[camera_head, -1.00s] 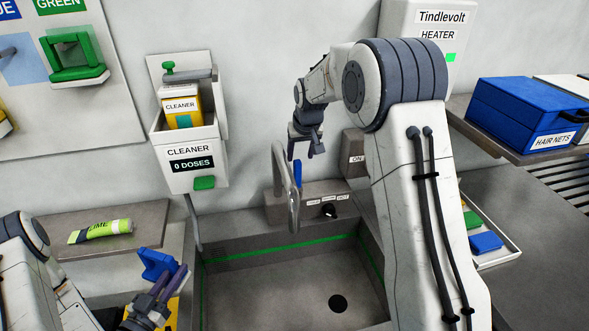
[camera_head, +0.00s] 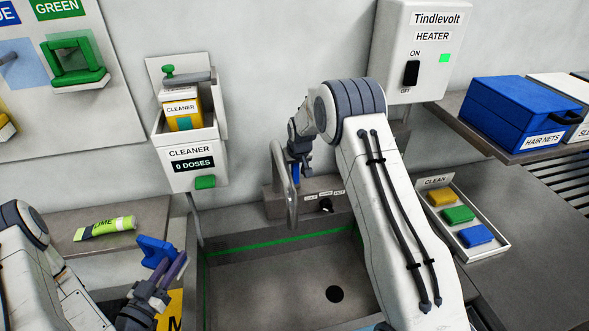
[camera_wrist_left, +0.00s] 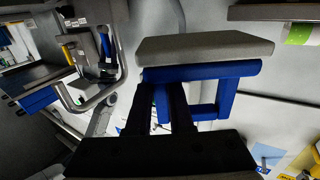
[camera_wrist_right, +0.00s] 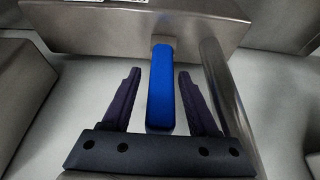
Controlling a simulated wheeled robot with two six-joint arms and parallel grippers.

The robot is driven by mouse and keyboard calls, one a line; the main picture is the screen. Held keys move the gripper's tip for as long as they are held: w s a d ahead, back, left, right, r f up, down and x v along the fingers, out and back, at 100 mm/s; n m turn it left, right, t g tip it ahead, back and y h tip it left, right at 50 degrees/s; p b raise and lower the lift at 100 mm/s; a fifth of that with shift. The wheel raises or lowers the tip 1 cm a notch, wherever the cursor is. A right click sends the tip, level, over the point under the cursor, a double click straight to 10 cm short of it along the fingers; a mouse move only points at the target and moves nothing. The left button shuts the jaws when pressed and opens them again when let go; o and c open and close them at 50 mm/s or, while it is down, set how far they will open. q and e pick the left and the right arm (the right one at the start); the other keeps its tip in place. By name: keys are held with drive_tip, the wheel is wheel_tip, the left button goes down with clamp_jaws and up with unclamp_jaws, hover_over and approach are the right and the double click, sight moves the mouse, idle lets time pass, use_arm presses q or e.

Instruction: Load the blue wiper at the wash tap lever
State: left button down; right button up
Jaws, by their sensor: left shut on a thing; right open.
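The blue wiper (camera_head: 157,250) is in my left gripper (camera_head: 168,275), left of the sink. In the left wrist view the wiper (camera_wrist_left: 205,72) shows its blue frame and grey pad, with the fingers shut on the blue part. The blue wash tap lever (camera_head: 295,173) stands by the curved spout of the wash tap (camera_head: 279,180). My right gripper (camera_head: 300,160) is at the lever. In the right wrist view the lever (camera_wrist_right: 161,90) stands between the two open fingers of the gripper (camera_wrist_right: 160,95), with a gap on each side.
The sink (camera_head: 260,290) lies below the tap. A cleaner dispenser (camera_head: 188,155) reading 0 DOSES hangs at left. A green lime tube (camera_head: 105,229) lies on the left shelf. A CLEAN tray (camera_head: 505,245) with coloured pads and a blue hair nets box (camera_head: 525,112) are at right.

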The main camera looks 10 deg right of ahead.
clamp_jaws()
idle(1.4)
